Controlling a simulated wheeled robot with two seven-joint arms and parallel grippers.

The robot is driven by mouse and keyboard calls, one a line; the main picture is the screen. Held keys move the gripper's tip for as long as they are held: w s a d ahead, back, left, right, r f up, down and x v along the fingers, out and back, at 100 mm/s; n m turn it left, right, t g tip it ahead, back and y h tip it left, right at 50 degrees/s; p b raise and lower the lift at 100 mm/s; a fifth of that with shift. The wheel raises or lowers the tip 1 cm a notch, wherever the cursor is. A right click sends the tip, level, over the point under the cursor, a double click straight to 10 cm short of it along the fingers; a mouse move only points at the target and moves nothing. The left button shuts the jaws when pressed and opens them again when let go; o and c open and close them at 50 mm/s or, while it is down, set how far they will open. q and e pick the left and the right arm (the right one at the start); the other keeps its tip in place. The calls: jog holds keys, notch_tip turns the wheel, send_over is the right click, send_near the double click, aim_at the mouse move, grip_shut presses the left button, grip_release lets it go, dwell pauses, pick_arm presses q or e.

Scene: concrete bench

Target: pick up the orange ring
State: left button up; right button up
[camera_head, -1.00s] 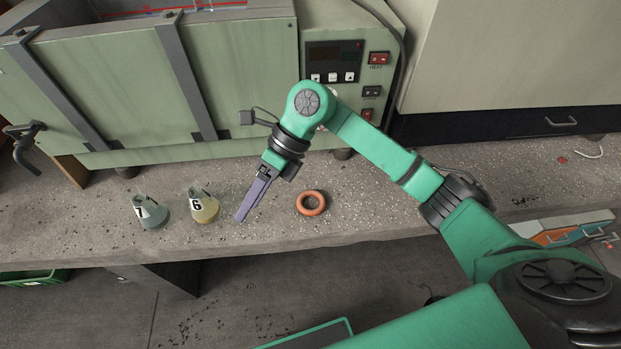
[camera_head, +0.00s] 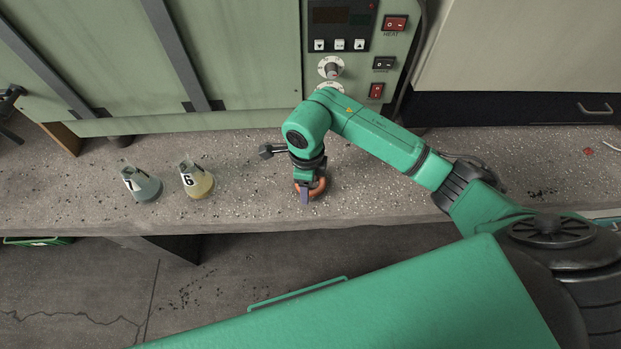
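The orange ring (camera_head: 321,188) lies flat on the speckled concrete bench (camera_head: 390,205), near its front edge. My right gripper (camera_head: 305,197) points down over the left part of the ring and hides much of it. I cannot tell whether its fingers touch the ring or how far apart they are. My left gripper is not in the view.
Two small flasks stand on the bench to the left, one marked 7 (camera_head: 143,186) and one marked 6 (camera_head: 196,182). A green machine (camera_head: 240,60) with a control panel stands behind.

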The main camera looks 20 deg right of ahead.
jog(key=shift+d+f, duration=0.1)
jog(key=shift+f, duration=0.35)
grip_shut()
jog(key=shift+r, duration=0.1)
